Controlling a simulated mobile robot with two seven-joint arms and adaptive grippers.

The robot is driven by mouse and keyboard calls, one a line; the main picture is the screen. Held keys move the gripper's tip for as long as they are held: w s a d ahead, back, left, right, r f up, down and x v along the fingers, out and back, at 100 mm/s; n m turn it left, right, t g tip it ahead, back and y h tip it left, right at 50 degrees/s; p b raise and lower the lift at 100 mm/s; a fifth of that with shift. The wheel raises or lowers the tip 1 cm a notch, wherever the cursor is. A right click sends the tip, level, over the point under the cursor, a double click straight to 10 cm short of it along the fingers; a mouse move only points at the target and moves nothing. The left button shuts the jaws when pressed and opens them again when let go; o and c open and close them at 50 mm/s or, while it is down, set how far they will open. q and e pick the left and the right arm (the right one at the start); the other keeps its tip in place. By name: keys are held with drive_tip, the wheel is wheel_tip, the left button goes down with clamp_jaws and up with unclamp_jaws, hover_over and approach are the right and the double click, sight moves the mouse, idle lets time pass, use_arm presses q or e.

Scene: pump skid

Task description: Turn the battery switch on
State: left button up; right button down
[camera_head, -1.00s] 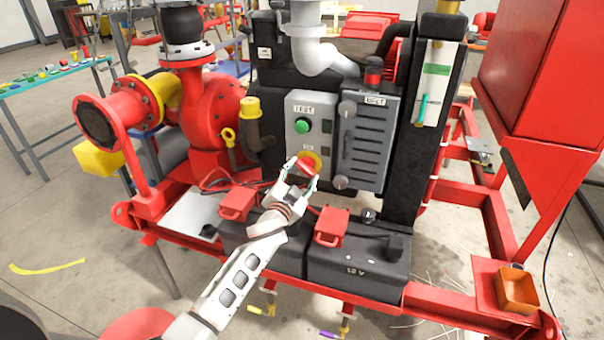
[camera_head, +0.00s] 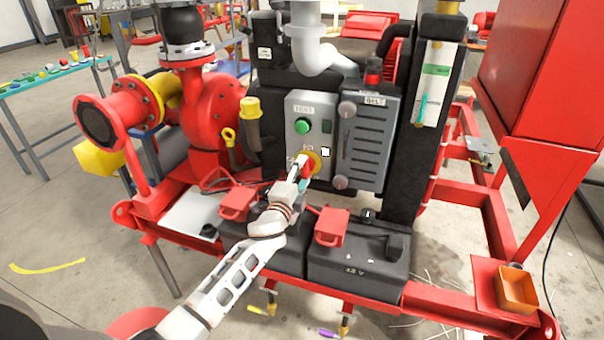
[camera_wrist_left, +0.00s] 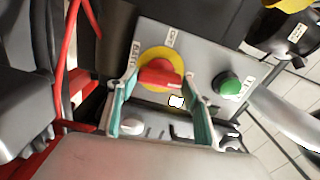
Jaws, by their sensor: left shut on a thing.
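The battery switch is a red handle (camera_head: 308,166) on a round yellow plate (camera_head: 316,158), low on the grey control panel (camera_head: 298,108). In the left wrist view the red handle (camera_wrist_left: 160,77) lies between the green-padded fingers of my left gripper (camera_wrist_left: 160,98), with the yellow plate (camera_wrist_left: 160,54) behind it. My left gripper (camera_head: 302,176) is shut on the handle, and partly hides it in the head view. A small window (camera_head: 325,152) beside the switch shows bright white. My right gripper is not in view.
A green button (camera_head: 302,126) sits above the switch. A grey louvred box (camera_head: 366,143) stands close on the right. Two black batteries with red terminal covers (camera_head: 331,227) lie below, near my left arm. A red pump (camera_head: 213,112) stands on the left.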

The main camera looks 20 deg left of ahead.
use_arm(q)
drive_tip(key=shift+m, duration=0.7)
drive_tip(key=o, duration=1.1)
drive_tip(key=s, duration=1.2)
drive_tip(key=shift+a, duration=0.2)
